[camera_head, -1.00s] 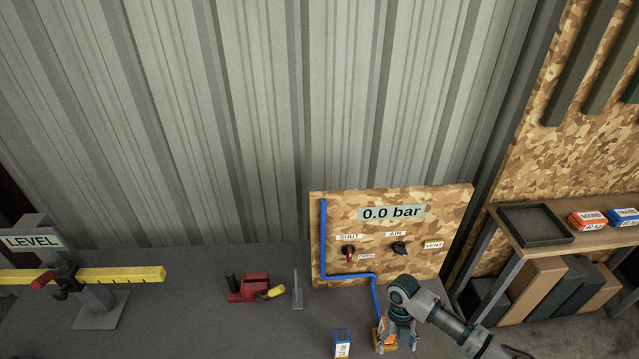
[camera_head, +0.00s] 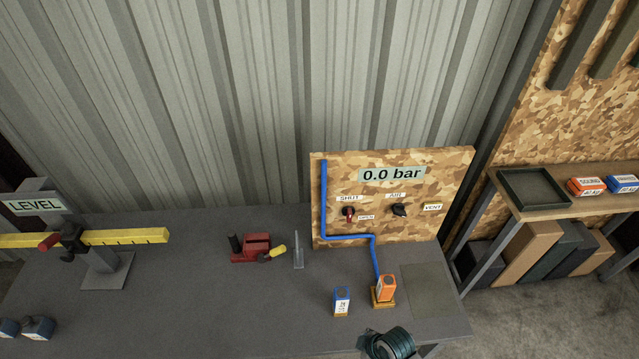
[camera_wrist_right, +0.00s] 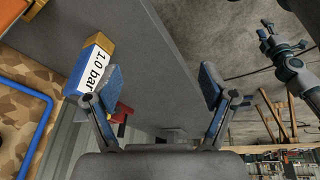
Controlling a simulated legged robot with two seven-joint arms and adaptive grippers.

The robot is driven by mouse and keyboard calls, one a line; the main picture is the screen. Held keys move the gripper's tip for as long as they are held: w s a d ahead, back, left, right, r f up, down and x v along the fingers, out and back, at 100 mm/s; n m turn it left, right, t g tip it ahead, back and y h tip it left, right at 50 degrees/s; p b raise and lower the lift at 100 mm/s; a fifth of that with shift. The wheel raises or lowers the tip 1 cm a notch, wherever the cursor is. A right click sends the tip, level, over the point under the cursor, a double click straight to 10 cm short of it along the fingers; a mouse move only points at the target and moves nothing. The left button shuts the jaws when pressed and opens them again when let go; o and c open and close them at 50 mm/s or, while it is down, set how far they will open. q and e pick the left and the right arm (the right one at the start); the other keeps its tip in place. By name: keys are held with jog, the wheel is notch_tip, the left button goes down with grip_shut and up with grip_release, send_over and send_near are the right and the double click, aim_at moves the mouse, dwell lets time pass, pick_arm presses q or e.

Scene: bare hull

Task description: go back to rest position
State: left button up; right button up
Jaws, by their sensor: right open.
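My right gripper (camera_wrist_right: 160,85) is open in the right wrist view, with nothing between its two blue-grey fingers. A teal part of my right arm (camera_head: 388,343) shows at the bottom edge of the head view, below the bench blocks; the fingers cannot be made out there. Part of a robot arm (camera_wrist_right: 285,62), seemingly my left, shows at the upper right of the wrist view; its gripper state is unclear. An orange block (camera_head: 387,287) stands on a yellow base at the blue hose's end. A blue block (camera_head: 342,302) with a white label stands beside it, apart.
The grey bench (camera_head: 200,310) has free room at front centre. A board (camera_head: 440,225) reading 0.0 bar stands behind the blocks. A red tool (camera_head: 252,247) and a yellow level beam (camera_head: 125,237) are farther left. A shelf with a dark tray (camera_head: 535,190) is at the right.

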jog(key=s+d+m+t+h, duration=0.1)
jog(key=s+d+m+h, duration=0.2)
jog(key=s+d+m, duration=0.6)
notch_tip(320, 180, down, 27)
jog(key=m+g+b, duration=0.1)
jog(key=m+b, duration=0.2)
jog(key=s+d+f+b, duration=0.1)
jog(key=s+d+f, duration=0.1)
jog(key=s+f, duration=0.6)
jog(key=s+d+f+g+b, duration=0.1)
jog(key=s+d+f, duration=0.1)
jog(key=s+f, duration=0.7)
notch_tip(320, 180, down, 2)
jog(key=shift+s+f+n, duration=0.15)
jog(key=shift+s+n, duration=0.05)
jog(key=shift+n, duration=0.1)
